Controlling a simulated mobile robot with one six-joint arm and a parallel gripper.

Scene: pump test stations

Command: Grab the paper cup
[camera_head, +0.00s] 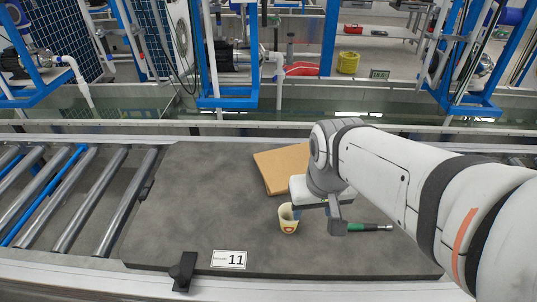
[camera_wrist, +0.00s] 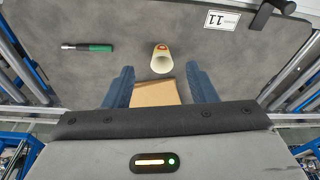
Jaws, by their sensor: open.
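The paper cup (camera_head: 287,219) is cream coloured with an orange-red mark and stands on the grey work board, beside my gripper. In the wrist view the paper cup (camera_wrist: 162,58) lies ahead of the fingertips, roughly centred between them, with its opening towards me. My gripper (camera_head: 317,219) hangs over the board at the end of the white arm. In the wrist view my gripper (camera_wrist: 160,79) shows two blue-grey fingers spread apart with nothing held between them. In the head view the near finger hides part of the gap.
A brown cardboard piece (camera_head: 282,167) lies behind the cup. A green-handled tool (camera_head: 370,227) lies to the right. A label reading 11 (camera_head: 229,259) and a black clamp (camera_head: 183,271) are at the front edge. Rollers (camera_head: 83,199) adjoin the board's left side.

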